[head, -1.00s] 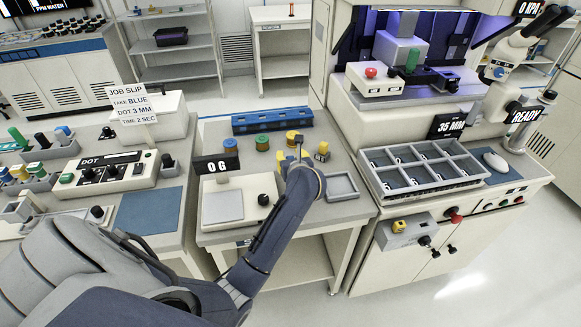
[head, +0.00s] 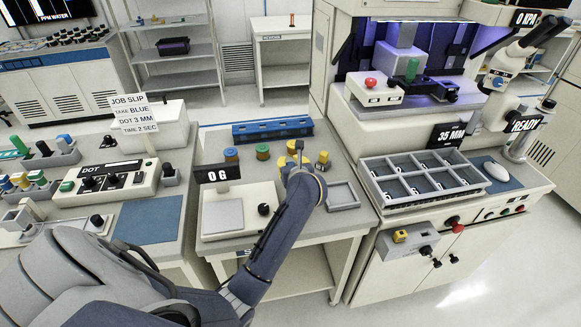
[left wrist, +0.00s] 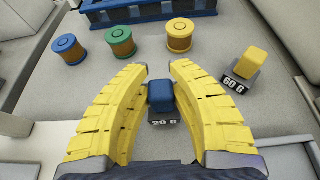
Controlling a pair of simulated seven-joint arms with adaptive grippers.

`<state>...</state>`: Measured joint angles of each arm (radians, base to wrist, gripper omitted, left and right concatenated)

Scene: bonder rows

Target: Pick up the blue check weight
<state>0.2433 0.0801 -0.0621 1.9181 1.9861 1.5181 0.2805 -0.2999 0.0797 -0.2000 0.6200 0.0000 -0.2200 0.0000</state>
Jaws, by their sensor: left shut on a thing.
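The blue check weight (left wrist: 161,97), a small blue block on a dark base marked 20 G, stands between the yellow fingers of my left gripper (left wrist: 158,100) in the left wrist view. The gripper is shut on it. I cannot tell whether its base is clear of the bench. In the head view my left gripper (head: 299,158) is over the middle bench, and the arm hides the blue weight. A yellow check weight (left wrist: 248,68) marked 60 G stands to the right of the fingers; it also shows in the head view (head: 322,160). My right gripper is out of view.
Blue (head: 231,156), green (head: 262,151) and yellow (head: 291,147) capped spools stand in front of a blue rack (head: 272,129). A scale (head: 225,215) reading 0 G is left of the arm. An empty grey tray (head: 342,206) lies to the right.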

